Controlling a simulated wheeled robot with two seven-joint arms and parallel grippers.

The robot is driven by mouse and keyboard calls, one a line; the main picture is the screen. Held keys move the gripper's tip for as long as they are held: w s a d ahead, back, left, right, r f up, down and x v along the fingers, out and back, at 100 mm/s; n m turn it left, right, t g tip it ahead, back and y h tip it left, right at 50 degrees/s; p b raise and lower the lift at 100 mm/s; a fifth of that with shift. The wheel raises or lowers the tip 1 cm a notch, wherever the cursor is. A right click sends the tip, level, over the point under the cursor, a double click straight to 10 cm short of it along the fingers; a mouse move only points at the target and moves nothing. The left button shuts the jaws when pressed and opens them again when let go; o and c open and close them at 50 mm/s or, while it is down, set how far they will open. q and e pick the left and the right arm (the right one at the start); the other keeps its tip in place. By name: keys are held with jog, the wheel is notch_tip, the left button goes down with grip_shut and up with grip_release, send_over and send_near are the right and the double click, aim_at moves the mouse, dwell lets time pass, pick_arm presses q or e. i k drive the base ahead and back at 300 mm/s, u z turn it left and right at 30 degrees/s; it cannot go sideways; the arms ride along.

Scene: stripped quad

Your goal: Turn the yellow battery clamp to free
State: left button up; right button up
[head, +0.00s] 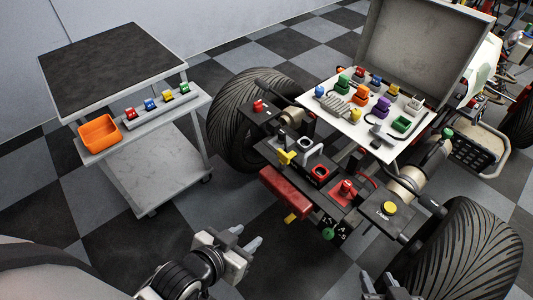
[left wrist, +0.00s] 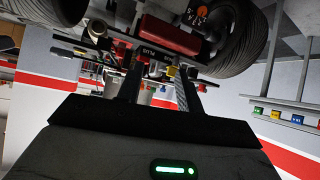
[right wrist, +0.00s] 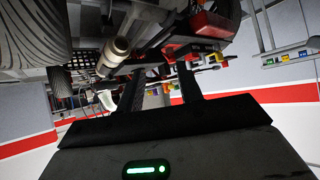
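A yellow lever-like part (head: 286,157), which looks like the clamp, sits on the dark front deck of the quad, left of a grey bracket (head: 312,147). A second yellow piece (head: 290,217) hangs under the red box (head: 286,190); I cannot tell its role. My left gripper (head: 247,238) is open and empty, in front of and below the red box, apart from both yellow parts. My right gripper (head: 385,287) is open and empty at the bottom edge, near the right front tyre. The wrist views show both finger pairs spread with nothing between them.
The front tyres (head: 475,250) and (head: 245,115) flank the deck. A red part (head: 346,190) and a yellow round button (head: 389,208) stand on the deck. A white tray (head: 345,122) of coloured parts lies behind. A cart (head: 140,160) with an orange bin (head: 99,138) stands left. Floor between is clear.

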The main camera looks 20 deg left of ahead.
aim_at(285, 158)
jog(key=i, duration=0.4)
jog(key=u, duration=2.65)
jog(key=i, duration=0.75)
jog(key=z, duration=2.5)
